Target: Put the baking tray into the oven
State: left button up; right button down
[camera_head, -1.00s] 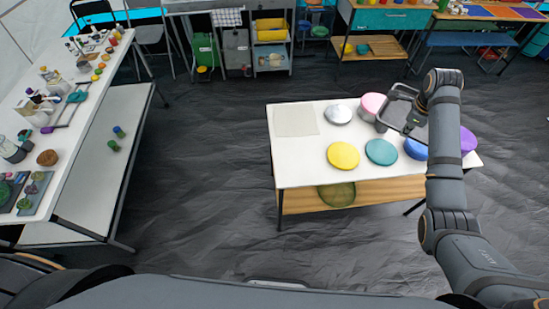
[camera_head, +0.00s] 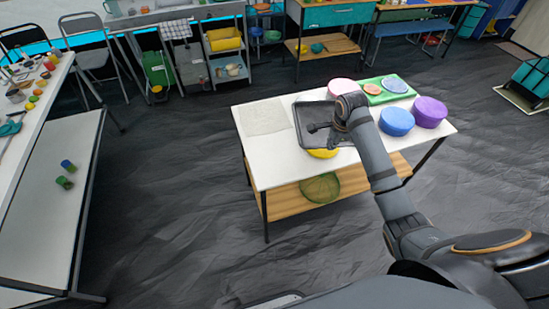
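The baking tray (camera_head: 309,112) is a dark, thin-rimmed rectangle over the middle of the white table, in front of the pink tin. It covers part of a yellow round thing (camera_head: 322,153). My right gripper (camera_head: 320,128) reaches in from the right and appears shut on the tray; the contact itself is small and dark. I cannot tell how high the tray is above the tabletop. My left gripper is out of view. I see no oven in this view.
On the white table (camera_head: 277,170) are a pale sheet (camera_head: 263,117), a pink tin (camera_head: 342,87), a green board (camera_head: 402,79), and blue (camera_head: 396,121) and purple (camera_head: 430,111) round tins. A long table (camera_head: 60,205) stands at left. Open dark floor (camera_head: 165,190) lies between.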

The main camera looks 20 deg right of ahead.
jog(key=s+a+n+y+p, duration=0.2)
jog(key=s+a+n, duration=0.6)
jog(key=s, duration=0.5)
send_over(295, 175)
jog(key=s, duration=0.1)
jog(key=shift+m, duration=0.3)
jog(key=f, duration=0.9)
jog(key=shift+d+f, duration=0.2)
jog(key=shift+d, duration=0.05)
jog(key=shift+s+x, duration=0.15)
jog(key=shift+x, duration=0.7)
jog(key=shift+s+x, duration=0.15)
jog(key=shift+x, duration=0.7)
jog(key=shift+d+f, duration=0.1)
jog(key=shift+d, duration=0.05)
jog(key=c, duration=2)
grip_release()
jog(key=shift+f, duration=0.1)
jog(key=o, duration=0.5)
